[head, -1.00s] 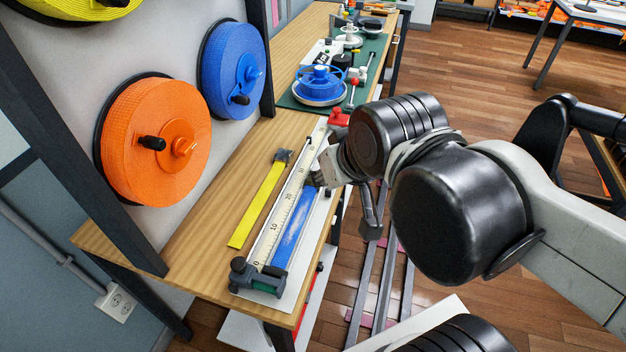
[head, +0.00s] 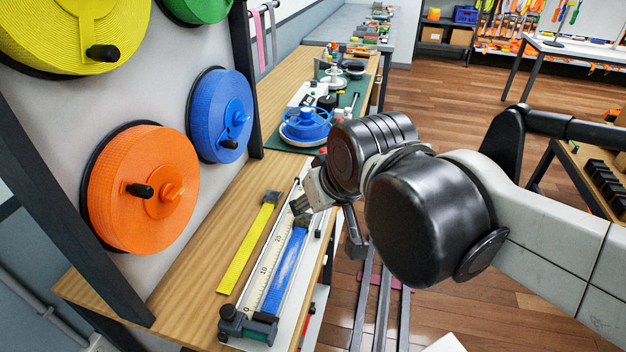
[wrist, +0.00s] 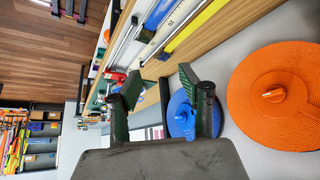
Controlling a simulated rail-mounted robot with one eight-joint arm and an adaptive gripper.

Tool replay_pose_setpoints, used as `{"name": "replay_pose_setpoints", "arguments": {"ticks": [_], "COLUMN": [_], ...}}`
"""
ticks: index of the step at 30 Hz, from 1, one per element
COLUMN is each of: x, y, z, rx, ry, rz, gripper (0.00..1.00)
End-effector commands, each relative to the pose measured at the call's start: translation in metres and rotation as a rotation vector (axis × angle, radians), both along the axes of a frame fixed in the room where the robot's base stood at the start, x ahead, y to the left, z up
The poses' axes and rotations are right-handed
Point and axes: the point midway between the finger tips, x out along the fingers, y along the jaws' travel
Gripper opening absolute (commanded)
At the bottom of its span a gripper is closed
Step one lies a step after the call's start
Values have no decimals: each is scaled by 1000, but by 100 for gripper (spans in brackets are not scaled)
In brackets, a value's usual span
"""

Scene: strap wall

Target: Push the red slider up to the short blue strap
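The short blue strap (head: 284,266) lies along the white measuring board (head: 262,270) on the wooden bench, beside the printed scale. Its near end is at the dark end block (head: 248,325). In the wrist view the blue strap (wrist: 157,14) shows at the top. The red slider is mostly hidden behind my arm in the head view; a bit of red (head: 322,151) shows there. A small red part (wrist: 117,76), likely the slider, shows in the wrist view left of my fingers. My gripper (wrist: 160,82) is open and empty, its fingers apart. In the head view it is near the strap's far end.
A yellow strap (head: 248,246) lies left of the board. Orange (head: 142,190) and blue (head: 222,115) spools hang on the wall panel at the left. A blue reel (head: 305,123) and other parts stand on a green mat behind. Bare bench lies left of the yellow strap.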

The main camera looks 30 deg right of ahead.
Motion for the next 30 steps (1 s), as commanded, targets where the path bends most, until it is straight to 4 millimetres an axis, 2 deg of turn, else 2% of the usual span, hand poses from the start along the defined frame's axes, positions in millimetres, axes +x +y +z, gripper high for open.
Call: {"name": "replay_pose_setpoints", "arguments": {"ticks": [1,6,14,23,30], "x": [12,52,117,191,247], "y": [-5,-21,-54,-103,-151], "z": [8,26,40,35,15], "rx": [-3,-11,-18,-17,-12], "ry": [8,39,85,134,168], "rz": [-3,0,8,22,36], "gripper": [41,41,41,41,41]}}
